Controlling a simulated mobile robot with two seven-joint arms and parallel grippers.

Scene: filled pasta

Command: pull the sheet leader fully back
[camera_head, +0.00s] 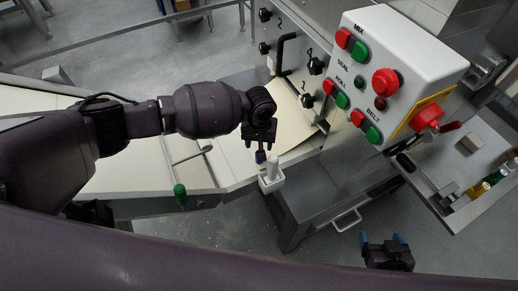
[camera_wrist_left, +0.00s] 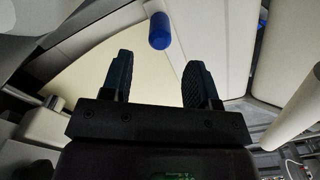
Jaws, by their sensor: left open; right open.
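A cream sheet (camera_head: 292,122), which may be the sheet leader, lies on the machine under the steel panel. It fills the upper middle of the left wrist view (camera_wrist_left: 105,40), where a blue cylinder (camera_wrist_left: 159,31) stands out against it. My left gripper (camera_head: 261,155) hangs over the front of the sheet, next to a white post (camera_head: 271,175). In the left wrist view its two dark fingers (camera_wrist_left: 158,80) are apart with nothing between them. My right gripper (camera_head: 382,238) is open and empty at lower right, over the floor. My left wrist hides part of the sheet.
A white control box (camera_head: 395,70) with red and green buttons stands right of the sheet. A long cream belt (camera_head: 135,165) with a green-topped knob (camera_head: 180,192) runs left. A steel table (camera_head: 465,165) with small bottles is at right. Floor around my right gripper is clear.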

